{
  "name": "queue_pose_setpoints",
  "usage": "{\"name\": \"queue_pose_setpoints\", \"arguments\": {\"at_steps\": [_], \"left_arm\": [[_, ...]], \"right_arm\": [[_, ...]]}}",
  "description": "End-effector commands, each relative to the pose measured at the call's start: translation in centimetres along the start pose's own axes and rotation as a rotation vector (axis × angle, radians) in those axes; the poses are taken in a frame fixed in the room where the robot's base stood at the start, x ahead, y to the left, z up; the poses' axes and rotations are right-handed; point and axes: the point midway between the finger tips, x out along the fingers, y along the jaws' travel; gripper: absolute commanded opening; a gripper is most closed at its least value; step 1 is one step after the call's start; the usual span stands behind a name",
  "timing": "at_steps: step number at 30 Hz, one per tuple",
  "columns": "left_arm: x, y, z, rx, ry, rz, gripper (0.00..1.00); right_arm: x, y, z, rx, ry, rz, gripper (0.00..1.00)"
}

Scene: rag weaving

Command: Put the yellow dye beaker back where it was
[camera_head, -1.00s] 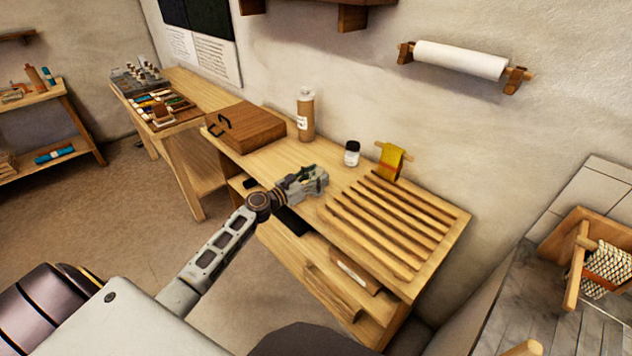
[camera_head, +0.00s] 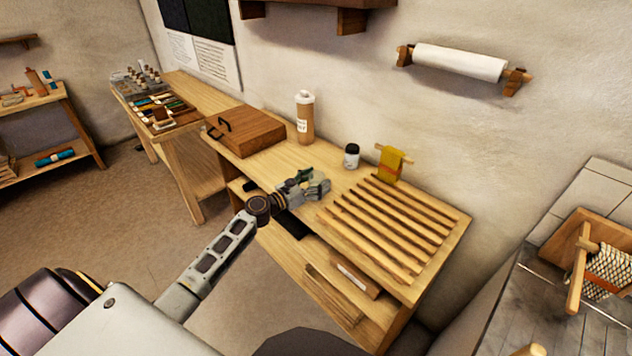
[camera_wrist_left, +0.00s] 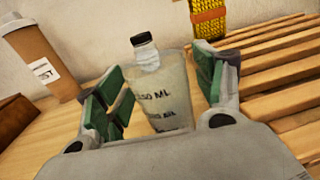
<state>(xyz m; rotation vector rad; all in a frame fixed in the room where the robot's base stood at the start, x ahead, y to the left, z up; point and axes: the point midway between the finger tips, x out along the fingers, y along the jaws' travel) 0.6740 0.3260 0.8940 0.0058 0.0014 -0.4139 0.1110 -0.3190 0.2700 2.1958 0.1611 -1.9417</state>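A pale, see-through beaker (camera_wrist_left: 165,92) with dark volume lettering stands upright between my left gripper's green finger pads in the left wrist view. No clear yellow shows in it. My left gripper (camera_head: 314,185) is low over the bench, left of the slatted rack. In the wrist view its fingers (camera_wrist_left: 160,98) are spread around the beaker and look open, with a gap on the left side. The beaker is too small to make out in the head view. My right gripper is not in view.
The wooden bench (camera_head: 288,160) holds a slatted rack (camera_head: 385,225), a black-lidded jar (camera_head: 351,156), a yellow cloth on a small stand (camera_head: 391,163), a brown bottle (camera_head: 305,118) and a wooden case (camera_head: 246,131). Bare bench top lies between the case and the rack.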

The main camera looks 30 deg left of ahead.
Motion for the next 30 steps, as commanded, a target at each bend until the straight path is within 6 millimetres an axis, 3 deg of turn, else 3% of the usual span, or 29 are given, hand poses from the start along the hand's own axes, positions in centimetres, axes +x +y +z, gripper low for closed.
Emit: {"name": "queue_pose_setpoints", "arguments": {"at_steps": [14,30], "left_arm": [[-0.4,0.0,0.2,-0.001,0.0,0.0,0.69],[-4.8,0.0,0.1,-0.001,0.001,0.0,0.69]], "right_arm": [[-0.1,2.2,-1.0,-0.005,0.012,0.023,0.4],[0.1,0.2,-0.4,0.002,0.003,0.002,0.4]]}}
